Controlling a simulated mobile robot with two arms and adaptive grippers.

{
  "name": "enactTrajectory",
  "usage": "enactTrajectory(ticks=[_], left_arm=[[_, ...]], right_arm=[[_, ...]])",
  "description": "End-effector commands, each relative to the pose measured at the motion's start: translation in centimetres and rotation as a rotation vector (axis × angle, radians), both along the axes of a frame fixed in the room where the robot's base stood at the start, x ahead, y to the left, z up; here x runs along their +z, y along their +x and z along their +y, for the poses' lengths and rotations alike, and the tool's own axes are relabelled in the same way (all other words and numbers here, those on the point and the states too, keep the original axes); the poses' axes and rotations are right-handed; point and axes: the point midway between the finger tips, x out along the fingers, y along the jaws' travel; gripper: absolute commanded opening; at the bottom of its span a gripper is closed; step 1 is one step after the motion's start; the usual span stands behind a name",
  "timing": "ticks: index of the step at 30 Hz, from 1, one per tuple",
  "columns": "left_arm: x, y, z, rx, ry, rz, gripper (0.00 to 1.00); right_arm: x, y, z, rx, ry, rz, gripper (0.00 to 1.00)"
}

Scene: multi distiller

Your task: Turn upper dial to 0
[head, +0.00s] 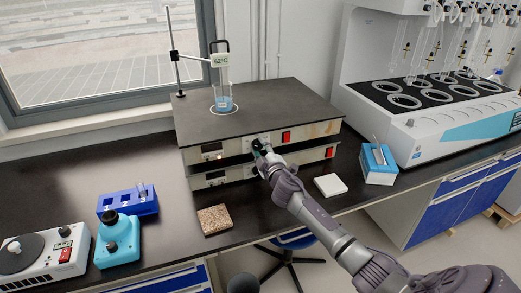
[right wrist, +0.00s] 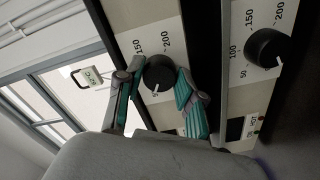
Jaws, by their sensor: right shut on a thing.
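The upper dial (right wrist: 158,73) is a black round knob on the cream front of the upper hotplate (head: 208,150). In the right wrist view, which is turned sideways, its white mark points toward the bottom of the picture; the numbers 150 and 200 show above it, and a finger partly hides the scale. My right gripper (head: 260,150) is shut on the upper dial, with its teal-and-grey fingers (right wrist: 157,92) on either side. The lower dial (right wrist: 265,48) sits untouched on the lower hotplate (head: 210,180). My left gripper is not in view.
A beaker (head: 223,103) with a 62°C display stands on the upper hotplate beside a rod stand (head: 175,65). A cork-like block (head: 214,220), a white pad (head: 330,186) and a blue-sided box (head: 378,165) lie nearby. The big distiller (head: 440,130) stands right.

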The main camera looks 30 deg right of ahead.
Motion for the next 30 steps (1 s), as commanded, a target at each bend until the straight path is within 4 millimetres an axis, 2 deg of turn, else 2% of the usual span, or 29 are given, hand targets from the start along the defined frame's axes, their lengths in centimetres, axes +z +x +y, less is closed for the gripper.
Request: enactTrajectory(ticks=[21,30], left_arm=[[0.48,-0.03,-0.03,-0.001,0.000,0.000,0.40],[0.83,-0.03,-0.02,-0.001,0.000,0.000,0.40]], right_arm=[[0.11,0.00,0.00,0.000,-0.662,0.160,0.03],[0.11,-0.01,0.04,0.002,-0.892,0.216,0.03]])
